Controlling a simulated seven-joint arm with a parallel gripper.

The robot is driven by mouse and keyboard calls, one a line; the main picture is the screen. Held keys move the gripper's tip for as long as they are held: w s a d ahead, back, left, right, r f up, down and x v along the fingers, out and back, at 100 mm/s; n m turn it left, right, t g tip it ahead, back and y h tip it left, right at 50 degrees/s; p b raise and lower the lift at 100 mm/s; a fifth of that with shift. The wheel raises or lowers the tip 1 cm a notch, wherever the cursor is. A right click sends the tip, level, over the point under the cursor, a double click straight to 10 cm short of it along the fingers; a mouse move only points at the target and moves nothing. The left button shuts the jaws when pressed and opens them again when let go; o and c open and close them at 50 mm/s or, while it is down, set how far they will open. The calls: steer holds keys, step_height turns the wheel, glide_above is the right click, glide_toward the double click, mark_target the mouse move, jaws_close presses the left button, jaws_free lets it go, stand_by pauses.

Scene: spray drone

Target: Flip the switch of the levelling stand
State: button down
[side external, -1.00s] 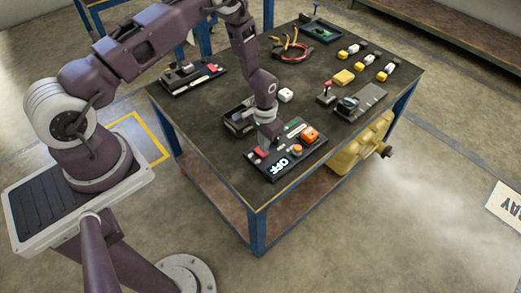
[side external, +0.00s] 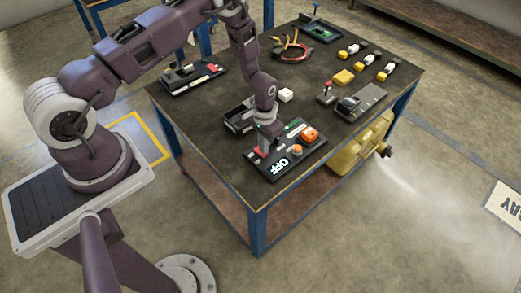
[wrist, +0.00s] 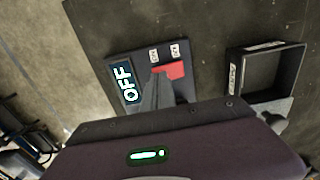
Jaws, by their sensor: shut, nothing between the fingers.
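The levelling stand appears to be the black panel (side external: 316,150) at the table's near corner. It carries a lit OFF display (side external: 281,165) and a red switch (side external: 261,153). In the wrist view the display (wrist: 126,83) reads OFF, and the red switch (wrist: 172,70) sits beside two small white labels (wrist: 163,53). My gripper (side external: 262,149) is shut and empty, pointing down at the switch. In the wrist view its fingertips (wrist: 160,75) overlap the switch's left part and partly hide it. I cannot tell whether they touch it.
An open black box (side external: 239,121) and a white cube (side external: 286,95) stand behind. Another black panel (side external: 191,77) lies at the left. A yellow tank (side external: 357,152) under the table sprays mist.

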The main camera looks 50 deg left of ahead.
steer(key=shift+f, duration=0.65)
steer(key=shift+r, duration=3.55)
steer(key=s+d+r+t, duration=0.1)
steer(key=s+r, duration=0.1)
steer(key=r, duration=1.2)
steer(key=s+d+r+t, duration=0.1)
steer(key=s+r+t, duration=0.1)
steer(key=r, duration=1.1)
steer(key=s+r+t, duration=0.1)
steer(key=s+r, duration=0.4)
steer(key=s, duration=0.6)
steer(key=s+d+r+t, duration=0.1)
steer(key=s+r, duration=0.5)
steer(key=s, duration=0.5)
steer(key=shift+d+t, duration=0.25)
steer(key=shift+t, duration=0.05)
